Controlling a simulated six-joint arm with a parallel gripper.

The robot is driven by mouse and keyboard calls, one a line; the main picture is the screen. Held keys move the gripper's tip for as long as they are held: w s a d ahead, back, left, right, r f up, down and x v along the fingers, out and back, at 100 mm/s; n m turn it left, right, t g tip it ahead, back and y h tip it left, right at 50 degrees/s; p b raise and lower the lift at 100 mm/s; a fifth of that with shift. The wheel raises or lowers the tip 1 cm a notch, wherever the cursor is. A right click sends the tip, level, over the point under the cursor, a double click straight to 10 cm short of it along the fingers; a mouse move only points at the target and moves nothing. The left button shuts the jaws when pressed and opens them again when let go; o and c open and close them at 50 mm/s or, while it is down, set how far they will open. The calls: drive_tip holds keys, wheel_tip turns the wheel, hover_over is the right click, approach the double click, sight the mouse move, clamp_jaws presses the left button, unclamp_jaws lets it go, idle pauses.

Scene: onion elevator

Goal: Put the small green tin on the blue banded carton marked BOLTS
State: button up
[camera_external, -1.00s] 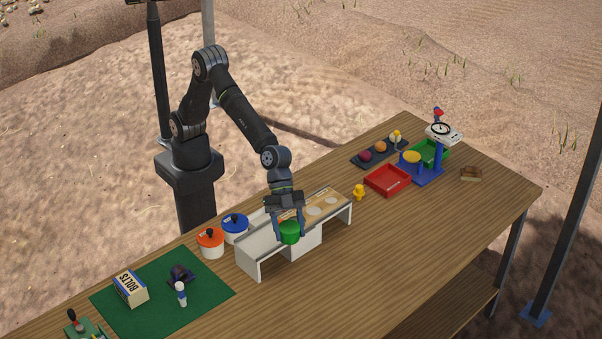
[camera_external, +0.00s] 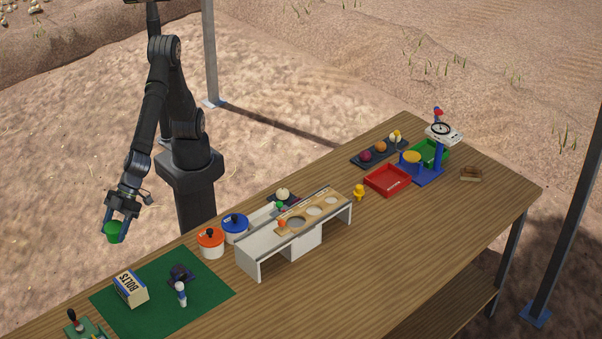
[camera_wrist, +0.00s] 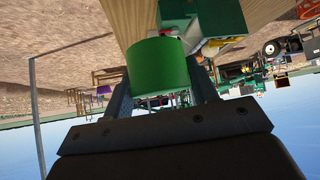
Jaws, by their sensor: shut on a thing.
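The small green tin (camera_external: 114,230) is held between the fingers of my gripper (camera_external: 116,228), in the air behind and left of the carton in the external view. The tin (camera_wrist: 158,66) also shows large in the wrist view, between the two fingers. The blue banded carton marked BOLTS (camera_external: 131,288) sits on the green mat (camera_external: 205,292) at the left part of the table. The tin is above and apart from the carton. The carton's top looks bare.
A dark object (camera_external: 180,273) and a small white figure (camera_external: 181,293) stand on the mat right of the carton. An orange-lidded pot (camera_external: 211,244) and a blue-lidded pot (camera_external: 235,229) stand beside the white bench (camera_external: 262,258). A red tray (camera_external: 387,180) lies farther right.

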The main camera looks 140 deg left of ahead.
drive_tip(key=s+d+m+g, duration=0.1)
drive_tip(key=s+d+m, duration=0.15)
drive_tip(key=s, duration=0.55)
hover_over(129, 282)
drive_tip(key=shift+n, duration=0.45)
wheel_tip(129, 282, down, 12)
drive_tip(key=shift+s, duration=0.15)
drive_tip(key=shift+f, duration=2.1)
drive_tip(key=shift+f, duration=0.15)
drive_tip(key=o, duration=1)
